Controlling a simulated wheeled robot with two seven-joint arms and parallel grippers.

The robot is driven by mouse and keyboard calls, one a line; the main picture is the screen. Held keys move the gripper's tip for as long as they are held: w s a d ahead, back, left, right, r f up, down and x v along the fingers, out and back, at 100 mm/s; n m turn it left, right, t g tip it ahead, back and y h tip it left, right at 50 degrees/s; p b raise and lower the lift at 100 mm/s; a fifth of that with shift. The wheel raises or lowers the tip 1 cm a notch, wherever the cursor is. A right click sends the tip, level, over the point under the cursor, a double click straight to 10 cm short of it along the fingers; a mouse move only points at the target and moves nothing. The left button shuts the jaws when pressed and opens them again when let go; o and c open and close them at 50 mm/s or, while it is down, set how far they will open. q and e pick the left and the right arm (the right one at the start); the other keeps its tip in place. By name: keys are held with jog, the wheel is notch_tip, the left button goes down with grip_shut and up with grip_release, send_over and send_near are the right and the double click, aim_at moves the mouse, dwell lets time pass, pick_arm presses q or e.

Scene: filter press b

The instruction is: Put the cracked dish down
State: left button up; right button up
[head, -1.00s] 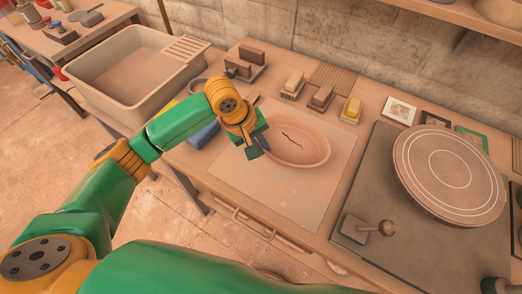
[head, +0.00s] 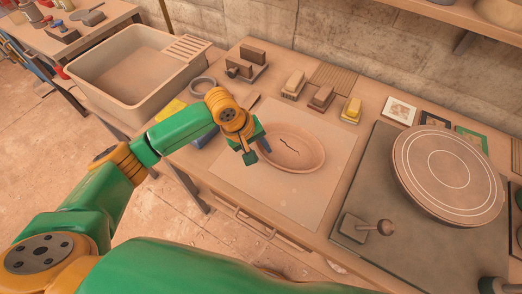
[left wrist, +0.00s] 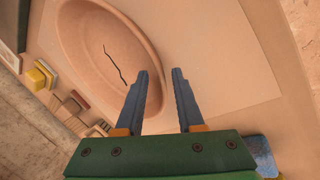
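The cracked dish (head: 305,160) is an oval, clay-coloured dish with a dark, jagged crack across its inside. It rests on a pale square board (head: 290,200) on the bench. My left gripper (head: 258,156) is at the dish's left end, fingers pointing down. In the left wrist view the dish (left wrist: 85,50) lies beyond the fingers, its rim by the left fingertip. The two blue-grey fingers (left wrist: 160,75) stand apart with a clear gap. I cannot tell whether a finger touches the rim. My right gripper is not in view.
A sink basin (head: 85,85) stands at the left. Several brushes or blocks, such as a yellow one (head: 351,108), line the back. A round turntable (head: 448,175) sits on a dark slab at the right. The board's front part is clear.

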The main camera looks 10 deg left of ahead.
pick_arm(q)
jog(key=v, duration=1.1)
jog(key=shift+f, duration=0.15)
